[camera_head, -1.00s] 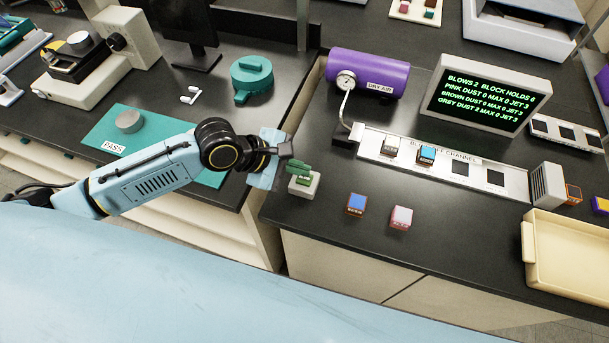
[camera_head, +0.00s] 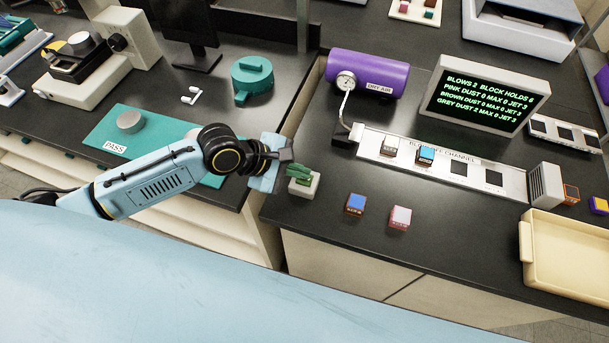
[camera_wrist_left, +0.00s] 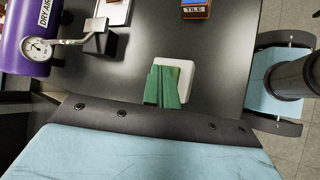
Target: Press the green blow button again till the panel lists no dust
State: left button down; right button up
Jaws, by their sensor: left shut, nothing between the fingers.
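The green blow button sits on a small white block (camera_head: 304,187) near the front left corner of the right bench. My left gripper (camera_head: 299,175) is shut and empty, its green fingers over the block. The wrist view shows the shut fingers (camera_wrist_left: 163,88) in front of the white block (camera_wrist_left: 185,72), covering most of the button; whether they touch it I cannot tell. The panel (camera_head: 486,94) shows green text: pink dust 0, brown dust 0, grey dust 2, each with max 0 and jet 3. My right gripper is not in view.
A blow-off channel (camera_head: 460,170) holds a grey-topped block (camera_head: 391,147) and a blue-topped block (camera_head: 426,154). A blue block (camera_head: 356,204) and a pink block (camera_head: 400,217) stand on the open bench. A purple dry air tank (camera_head: 370,72) lies behind; a cream tray (camera_head: 527,243) is at right.

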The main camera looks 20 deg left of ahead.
aim_at(300, 180)
pick_arm(q)
jog(key=shift+f, duration=0.35)
dwell(0.4)
jog(key=shift+r+p, duration=0.85)
jog(key=shift+p, duration=0.5)
notch_tip(300, 180, up, 5)
jog(key=p, duration=0.6)
jog(key=shift+p, duration=0.35)
jog(key=shift+s, duration=0.1)
